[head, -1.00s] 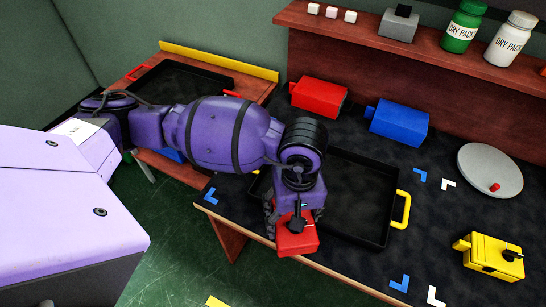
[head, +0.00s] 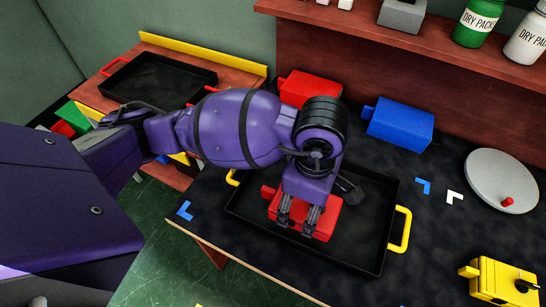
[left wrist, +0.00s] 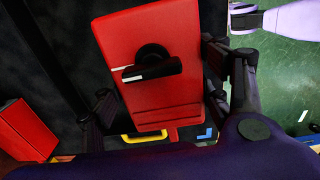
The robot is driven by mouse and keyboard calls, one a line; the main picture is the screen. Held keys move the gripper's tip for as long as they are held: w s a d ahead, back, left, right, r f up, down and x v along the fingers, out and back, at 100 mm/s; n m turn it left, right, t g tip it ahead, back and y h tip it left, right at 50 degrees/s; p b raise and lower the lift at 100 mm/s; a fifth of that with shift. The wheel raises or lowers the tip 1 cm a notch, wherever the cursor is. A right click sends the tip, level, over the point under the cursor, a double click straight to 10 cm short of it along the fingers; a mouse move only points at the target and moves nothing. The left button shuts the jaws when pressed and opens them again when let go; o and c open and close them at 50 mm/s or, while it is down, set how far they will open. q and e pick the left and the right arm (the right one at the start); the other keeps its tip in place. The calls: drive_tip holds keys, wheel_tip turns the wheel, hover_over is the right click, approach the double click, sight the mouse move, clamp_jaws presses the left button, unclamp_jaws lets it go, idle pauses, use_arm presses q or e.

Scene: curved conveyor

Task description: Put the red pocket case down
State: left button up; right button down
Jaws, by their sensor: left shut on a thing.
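My left gripper (head: 299,221) is shut on the red pocket case (head: 325,221), with a finger on either side of it. The case is over the black tray with yellow handles (head: 374,262), inside its rim as seen from the head. I cannot tell whether its underside touches the tray floor. In the left wrist view the red case (left wrist: 150,95) fills the middle, with a black knob on its face, between the fingers of the left gripper (left wrist: 158,105). My right gripper is not in view.
A red box (head: 306,86) and a blue box (head: 400,122) stand behind the tray. A grey disc (head: 490,175) and a yellow case (head: 492,280) are on the right. Another black tray (head: 160,88) lies on the left table. Bottles stand on the shelf (head: 370,38).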

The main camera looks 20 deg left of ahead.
use_arm(q)
drive_tip(key=w+a+f, duration=0.1)
drive_tip(key=a+f, duration=0.1)
drive_tip(key=w+a+f, duration=0.1)
drive_tip(key=a+f, duration=0.1)
drive_tip(key=w+a+f, duration=0.1)
drive_tip(key=a+f, duration=0.1)
drive_tip(key=shift+f, duration=1.9)
drive_tip(key=shift+f, duration=0.15)
drive_tip(key=o, duration=1.2)
drive_tip(key=shift+o, duration=0.3)
wheel_tip(320, 180, up, 12)
drive_tip(key=shift+r, duration=0.2)
